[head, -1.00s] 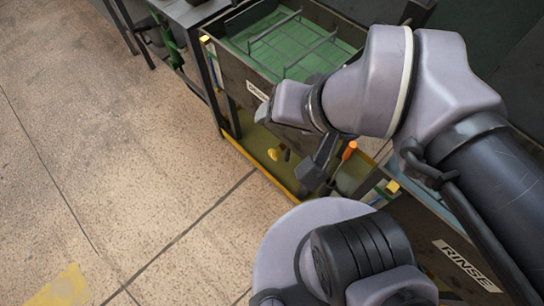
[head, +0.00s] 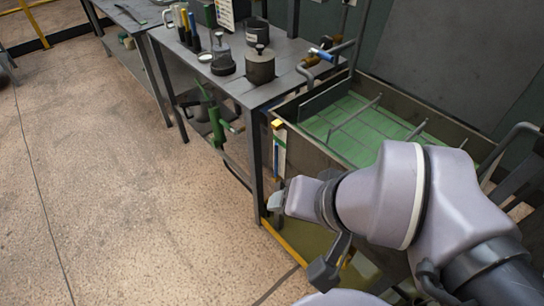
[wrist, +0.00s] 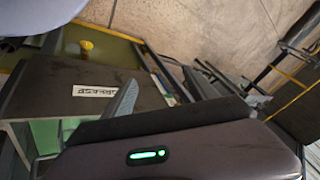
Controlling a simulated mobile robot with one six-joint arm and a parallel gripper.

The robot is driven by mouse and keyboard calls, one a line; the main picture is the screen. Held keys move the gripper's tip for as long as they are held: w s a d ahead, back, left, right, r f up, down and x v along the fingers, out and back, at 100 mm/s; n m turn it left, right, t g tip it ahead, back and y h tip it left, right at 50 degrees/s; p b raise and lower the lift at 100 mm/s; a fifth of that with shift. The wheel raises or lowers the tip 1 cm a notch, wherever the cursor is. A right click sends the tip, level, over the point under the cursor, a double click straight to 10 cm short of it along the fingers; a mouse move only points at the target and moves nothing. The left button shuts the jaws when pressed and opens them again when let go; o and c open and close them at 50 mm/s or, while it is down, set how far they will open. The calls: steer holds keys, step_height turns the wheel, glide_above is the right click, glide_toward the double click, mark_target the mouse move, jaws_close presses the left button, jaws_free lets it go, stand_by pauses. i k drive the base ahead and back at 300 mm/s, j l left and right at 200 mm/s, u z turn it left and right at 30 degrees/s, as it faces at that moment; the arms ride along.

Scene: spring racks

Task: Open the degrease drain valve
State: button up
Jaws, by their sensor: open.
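The degrease tank (head: 300,150), dark-walled with a green interior and a wire rack inside, stands right of centre in the head view. In the wrist view its label (wrist: 95,91) appears upside down. A yellow valve handle (wrist: 86,46) shows beyond that wall, low near a yellow-edged tray. In the head view only a small yellow bit (head: 347,259) shows behind my arm. My gripper (head: 302,236) is open and empty, in front of the tank wall and apart from the handle. One grey finger (wrist: 125,100) shows in the wrist view; the other is unclear.
A dark workbench (head: 285,75) with pots and several tools stands left of the tank. A green object (head: 214,122) sits beneath it. Pipes rise behind the tank's left corner. The tan floor (head: 120,200) at left is clear.

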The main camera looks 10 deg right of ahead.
mark_target(345, 264)
steer(key=k+z, duration=0.15)
steer(key=z, duration=0.25)
steer(key=k+z, duration=0.15)
steer(key=z, duration=0.25)
